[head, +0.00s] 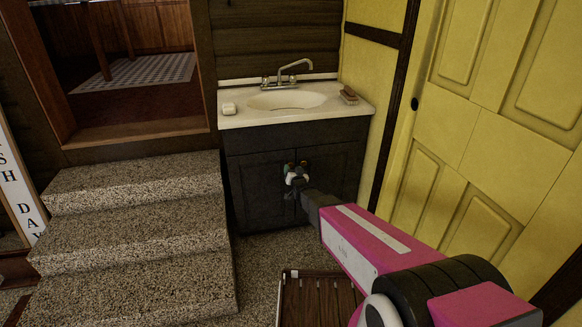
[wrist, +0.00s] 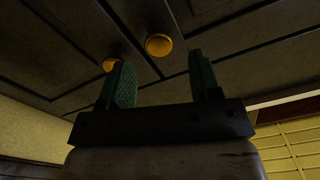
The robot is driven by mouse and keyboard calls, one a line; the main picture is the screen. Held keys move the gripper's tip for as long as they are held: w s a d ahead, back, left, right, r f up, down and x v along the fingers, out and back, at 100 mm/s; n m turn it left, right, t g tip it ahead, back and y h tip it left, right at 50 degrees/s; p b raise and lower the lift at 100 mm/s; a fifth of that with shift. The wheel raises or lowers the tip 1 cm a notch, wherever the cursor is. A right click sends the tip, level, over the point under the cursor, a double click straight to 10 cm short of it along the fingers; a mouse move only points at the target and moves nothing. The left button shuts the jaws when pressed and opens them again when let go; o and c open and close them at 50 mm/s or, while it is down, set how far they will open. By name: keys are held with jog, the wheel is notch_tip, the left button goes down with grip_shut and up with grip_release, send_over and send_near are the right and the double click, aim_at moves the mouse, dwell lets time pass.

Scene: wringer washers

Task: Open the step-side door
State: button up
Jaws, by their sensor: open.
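The dark sink cabinet has two panelled doors, and its step-side door (head: 256,187) is the left one, beside the stone steps. The other door (head: 342,170) is to its right. Both look closed. My gripper (head: 296,168) is in front of the cabinet near the middle seam, covering much of the knob area. In the wrist view my gripper (wrist: 158,64) is open and empty. One round yellow knob (wrist: 158,44) shows between and beyond the green fingertips. A second knob (wrist: 110,63) is just past the left finger, partly hidden. I cannot tell whether a finger touches either knob.
Speckled stone steps (head: 140,205) stand close on the left. A yellow panelled door (head: 440,140) and wall close off the right. A slatted wooden item (head: 318,300) lies on the floor in front. A white sink top (head: 240,115) covers the cabinet.

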aim_at(291, 165)
jog(key=x, duration=0.4)
jog(key=shift+w, duration=0.15)
jog(key=shift+c, duration=0.3)
grip_shut()
jog(key=shift+s, duration=0.2)
